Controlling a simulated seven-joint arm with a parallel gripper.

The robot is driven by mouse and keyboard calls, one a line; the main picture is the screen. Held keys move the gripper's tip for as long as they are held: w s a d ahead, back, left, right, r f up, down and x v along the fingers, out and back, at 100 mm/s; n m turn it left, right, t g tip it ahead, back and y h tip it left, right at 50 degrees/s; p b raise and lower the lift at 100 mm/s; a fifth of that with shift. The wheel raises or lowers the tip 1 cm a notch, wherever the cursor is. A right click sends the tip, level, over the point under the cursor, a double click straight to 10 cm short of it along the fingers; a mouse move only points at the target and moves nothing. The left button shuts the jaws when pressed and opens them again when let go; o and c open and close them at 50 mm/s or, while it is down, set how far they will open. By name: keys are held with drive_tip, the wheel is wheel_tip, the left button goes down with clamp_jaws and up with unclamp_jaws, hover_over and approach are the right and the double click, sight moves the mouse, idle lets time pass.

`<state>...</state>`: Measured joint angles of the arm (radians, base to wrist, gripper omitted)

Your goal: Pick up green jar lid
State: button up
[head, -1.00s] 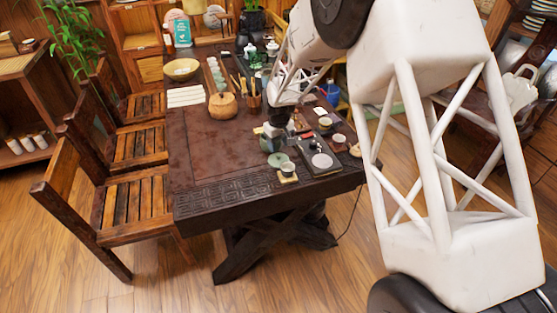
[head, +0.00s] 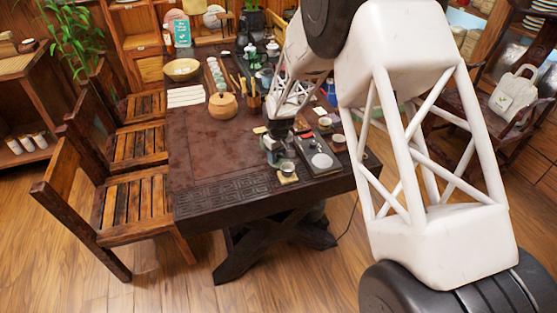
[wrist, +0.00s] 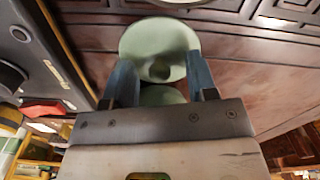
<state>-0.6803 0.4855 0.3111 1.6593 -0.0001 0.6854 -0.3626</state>
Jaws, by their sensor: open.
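The green jar lid (wrist: 159,42) is a pale green disc in the wrist view, with a shadow and a small knob near its lower edge. My gripper (wrist: 161,80) is open, one blue-grey finger on each side of the lid's near part; I cannot tell whether they touch it. Another pale green round surface (wrist: 162,95) shows below the lid between the fingers, partly hidden. In the head view my gripper (head: 273,155) is low over the table's near right part and hides most of the lid.
A small cup (head: 287,167) on a yellowish coaster (head: 288,179) stands close by, towards the table's front edge. A dark tray (head: 322,169) lies just to the right. A round wooden pot (head: 222,106) stands farther back.

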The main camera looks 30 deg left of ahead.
clamp_jaws()
idle(0.3)
drive_tip(key=shift+r, duration=0.7)
drive_tip(key=shift+s+a+r, duration=0.2)
drive_tip(key=shift+r, duration=0.35)
drive_tip(key=shift+s+a+r, duration=0.2)
drive_tip(key=shift+r, duration=0.3)
drive_tip(key=s+a, duration=1.2)
